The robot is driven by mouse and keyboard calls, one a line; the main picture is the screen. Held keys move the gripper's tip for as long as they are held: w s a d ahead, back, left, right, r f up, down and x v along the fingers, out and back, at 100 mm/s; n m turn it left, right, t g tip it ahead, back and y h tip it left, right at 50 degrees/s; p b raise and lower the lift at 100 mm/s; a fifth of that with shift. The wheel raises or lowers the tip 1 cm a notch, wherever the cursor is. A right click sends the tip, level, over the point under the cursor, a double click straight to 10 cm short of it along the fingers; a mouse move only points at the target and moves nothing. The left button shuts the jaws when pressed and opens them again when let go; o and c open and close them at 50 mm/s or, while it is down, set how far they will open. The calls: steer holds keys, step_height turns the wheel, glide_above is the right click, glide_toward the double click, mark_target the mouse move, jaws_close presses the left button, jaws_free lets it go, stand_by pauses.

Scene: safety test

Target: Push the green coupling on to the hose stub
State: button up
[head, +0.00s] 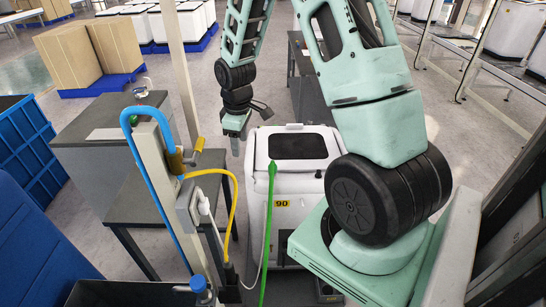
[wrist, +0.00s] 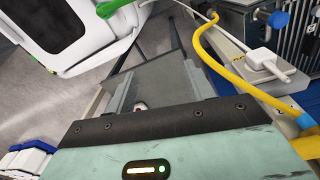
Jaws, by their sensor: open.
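My gripper (head: 236,132) hangs above the floor between the post and the white machine. In the wrist view its two fingers (wrist: 157,92) stand apart with nothing clearly held between them. A green piece also shows at the top edge of the wrist view (wrist: 96,9), apart from the fingers. I cannot tell whether either is the coupling. I cannot make out the hose stub for certain.
A post (head: 155,165) carries a blue hose (head: 140,165), a yellow hose (head: 233,190) and a white plug (head: 204,204). A grey table (head: 150,205) stands left of my gripper. The white machine (head: 300,180) is to the right. Blue crates (head: 20,145) stand far left.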

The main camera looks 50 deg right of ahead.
mark_target(273, 164)
steer(key=d+f+n, duration=0.1)
steer(key=d+f, duration=0.2)
steer(key=d, duration=0.1)
steer(key=d+f+p, duration=0.1)
steer(key=d+f, duration=0.2)
steer(key=d, duration=0.2)
steer(key=s+d+f+n, duration=0.1)
steer(key=d+f, duration=0.2)
steer(key=d, duration=0.1)
steer(key=shift+d+f+n+g+p, duration=0.15)
steer(key=shift+d+n+g+p, duration=0.15)
steer(key=shift+d+g, duration=0.1)
steer(key=shift+f, duration=0.15)
step_height(273, 164, down, 9)
steer(key=b, duration=0.6)
steer(key=shift+a, duration=0.1)
jaws_close()
steer(key=shift+r, duration=0.2)
